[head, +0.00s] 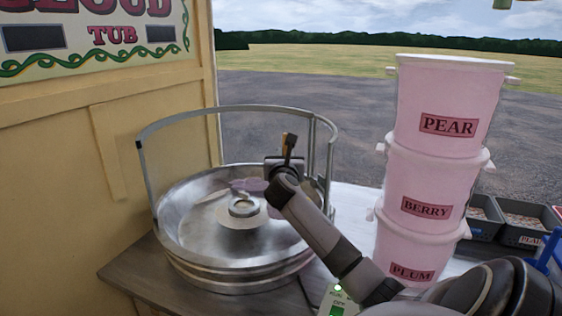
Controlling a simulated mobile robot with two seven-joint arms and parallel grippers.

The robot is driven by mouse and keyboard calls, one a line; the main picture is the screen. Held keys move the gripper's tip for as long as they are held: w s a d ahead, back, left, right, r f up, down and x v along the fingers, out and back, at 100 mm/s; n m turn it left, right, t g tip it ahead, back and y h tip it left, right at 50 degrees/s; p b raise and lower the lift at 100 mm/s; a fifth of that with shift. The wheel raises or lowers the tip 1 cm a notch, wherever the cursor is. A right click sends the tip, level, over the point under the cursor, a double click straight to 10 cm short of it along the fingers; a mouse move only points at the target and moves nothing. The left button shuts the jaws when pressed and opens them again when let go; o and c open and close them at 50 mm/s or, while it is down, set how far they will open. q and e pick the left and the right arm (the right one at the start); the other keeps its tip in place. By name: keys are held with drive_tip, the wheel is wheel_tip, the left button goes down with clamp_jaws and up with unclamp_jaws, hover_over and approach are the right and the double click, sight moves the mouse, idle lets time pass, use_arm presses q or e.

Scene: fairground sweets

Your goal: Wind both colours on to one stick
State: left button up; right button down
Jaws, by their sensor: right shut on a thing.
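My right gripper (285,163) reaches over the right side of a round metal tub (185,262). It is shut on a short brown stick (289,143), whose top stands up above the jaws. The stick's lower part is hidden behind my gripper. A small mauve patch, perhaps spun sugar (249,186), shows just left of my gripper, above the hub (243,206) in the tub's middle. I cannot tell whether this patch is on the stick. No second colour can be made out. My left gripper is not in view.
A curved metal guard (228,109) rises around the back of the tub. Pink buckets marked PEAR (447,85), BERRY (440,170) and PLUM (425,238) are stacked close right of my right arm. Dark trays (518,222) stand farther right. A yellow panel (100,190) bounds the left.

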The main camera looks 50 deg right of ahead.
drive_tip(key=shift+w+d, duration=0.1)
drive_tip(key=shift+d, duration=0.2)
drive_tip(key=shift+a, duration=0.1)
idle(0.4)
drive_tip(key=a+b, duration=0.3)
drive_tip(key=a, duration=1.3)
drive_tip(key=w+a, duration=0.2)
drive_tip(key=w, duration=1.2)
drive_tip(key=shift+a+b, duration=0.3)
drive_tip(key=shift+a, duration=0.05)
